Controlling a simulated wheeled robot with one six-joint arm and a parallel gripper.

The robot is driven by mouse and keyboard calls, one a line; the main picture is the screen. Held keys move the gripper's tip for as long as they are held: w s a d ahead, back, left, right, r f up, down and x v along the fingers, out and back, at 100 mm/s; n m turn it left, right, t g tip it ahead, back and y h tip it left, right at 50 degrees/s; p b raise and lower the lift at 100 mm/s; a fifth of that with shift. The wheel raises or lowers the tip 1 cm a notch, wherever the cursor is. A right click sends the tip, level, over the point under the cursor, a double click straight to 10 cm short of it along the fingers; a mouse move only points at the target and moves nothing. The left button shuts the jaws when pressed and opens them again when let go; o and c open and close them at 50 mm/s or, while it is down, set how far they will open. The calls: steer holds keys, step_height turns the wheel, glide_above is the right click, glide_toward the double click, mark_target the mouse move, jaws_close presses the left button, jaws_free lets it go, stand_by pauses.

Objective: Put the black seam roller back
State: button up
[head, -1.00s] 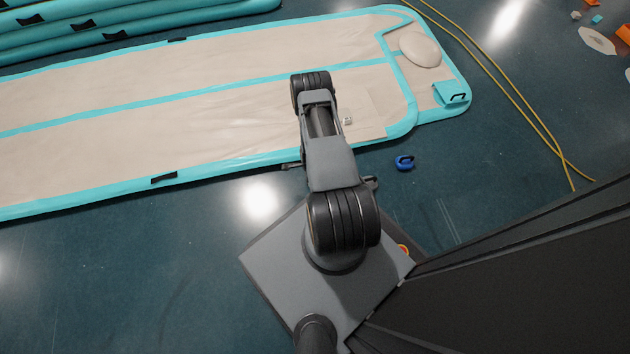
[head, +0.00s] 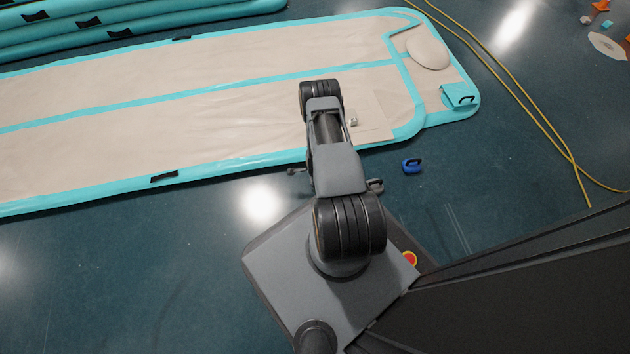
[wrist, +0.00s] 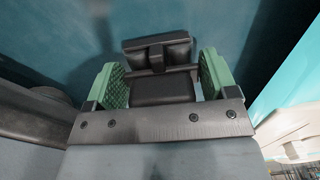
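My gripper (wrist: 160,82) shows in the wrist view by its two green ribbed finger pads, which stand well apart. Dark block-shaped parts lie between and just beyond the pads. I cannot tell whether they are the black seam roller or part of my gripper, nor whether the pads press on anything. In the head view my arm hides the gripper. I cannot make out the black seam roller for certain in either view.
A beige and turquoise inflatable track (head: 200,108) lies across the floor, with a beige round patch (head: 428,53) and a turquoise piece (head: 459,96) at its right end. A blue handled tool (head: 412,166) is on the floor. Yellow hoses (head: 520,98) run at the right.

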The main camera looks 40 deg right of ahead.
steer(key=o, duration=0.4)
steer(key=shift+c, duration=0.2)
step_height(320, 180, up, 12)
steer(key=p, duration=0.6)
steer(key=w+a+r+n, duration=0.2)
steer(key=r+n, duration=0.2)
steer(key=r, duration=0.5)
steer(key=w+a+r+n+t, duration=0.1)
steer(key=w+a+r+n, duration=0.2)
steer(key=r, duration=0.7)
steer(key=w+a+r+n, duration=0.2)
steer(key=r+n, duration=0.2)
steer(key=r, duration=0.5)
steer(key=s+a+r+n, duration=0.5)
steer(key=s+r+n, duration=0.1)
steer(key=r, duration=0.4)
steer(key=s+a+r+n+t, duration=0.1)
steer(key=s+a+r+n, duration=0.5)
steer(key=r, duration=0.3)
steer(key=shift+s+r+t, duration=0.3)
steer(key=shift+s+r, duration=0.1)
steer(key=shift+s, duration=0.5)
